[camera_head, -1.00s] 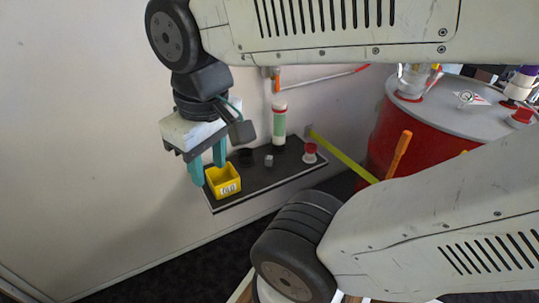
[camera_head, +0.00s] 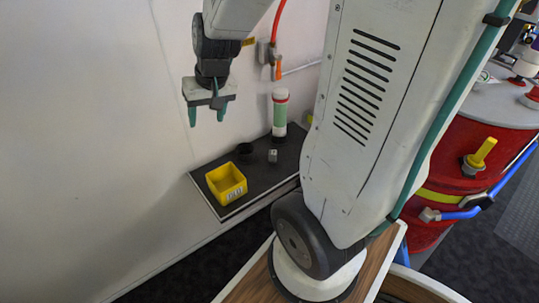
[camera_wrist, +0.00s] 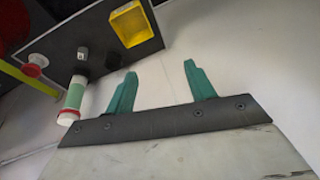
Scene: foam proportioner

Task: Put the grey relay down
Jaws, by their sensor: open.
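The grey relay (camera_head: 272,156) is a small grey block standing on the dark shelf (camera_head: 205,192), right of a black round piece. It also shows in the wrist view (camera_wrist: 83,52), close to the black piece. My gripper (camera_head: 207,116) is open and empty, raised above the shelf near the wall. In the wrist view its two teal fingers (camera_wrist: 160,90) stand apart with only bare wall between them. The relay is well clear of the fingers.
A yellow bin (camera_head: 227,183) sits at the shelf's left end. A black round piece (camera_head: 244,150) and a white-green cylinder (camera_head: 279,113) stand behind it. A red-and-white knob piece (camera_wrist: 35,63) shows in the wrist view. A red drum (camera_head: 465,150) stands at right.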

